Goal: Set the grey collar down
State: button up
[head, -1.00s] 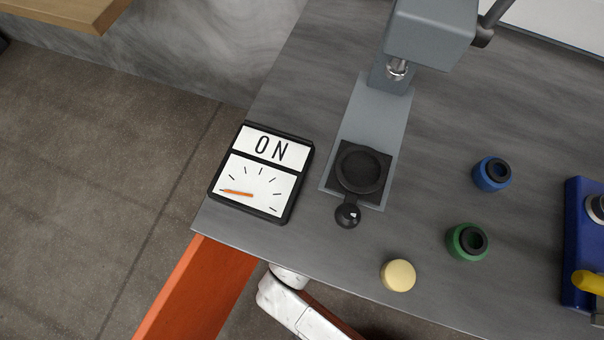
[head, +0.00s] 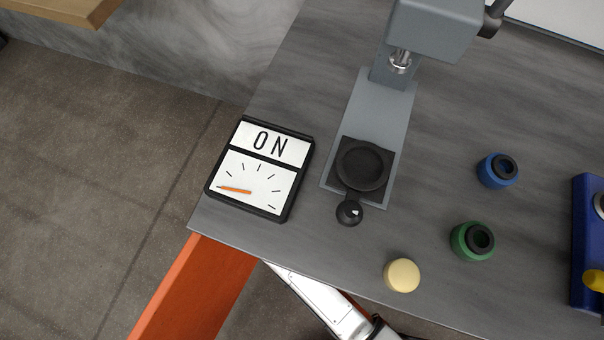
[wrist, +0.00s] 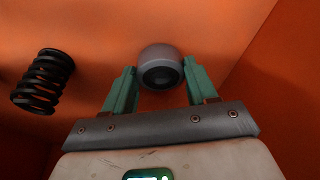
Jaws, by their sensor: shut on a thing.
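The grey collar (wrist: 160,54) is a short rounded ring with a dark hole, seen in the wrist view. It sits between the two green fingers of my gripper (wrist: 160,80), which is shut on it. Behind it are orange surfaces (wrist: 100,25); I cannot tell whether the collar touches them. The head view does not show the collar or my gripper; only part of my white arm shows below the table's front edge.
A black coil spring (wrist: 43,81) is left of my gripper. On the grey table (head: 330,255) are a press (head: 375,120), an "ON" gauge panel (head: 260,168), a blue ring (head: 497,170), a green ring (head: 472,241), a cream disc (head: 402,275) and a blue box (head: 588,240).

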jog(key=o, duration=1.4)
jog(key=shift+f, duration=0.1)
jog(key=shift+r, duration=0.4)
jog(key=shift+s+r+p, duration=0.2)
jog(key=shift+r+p, duration=0.25)
jog(key=shift+r, duration=0.1)
jog(key=s+a+p, duration=0.1)
jog(key=s, duration=1.1)
jog(key=shift+a+f, duration=0.25)
jog(key=shift+a, duration=0.05)
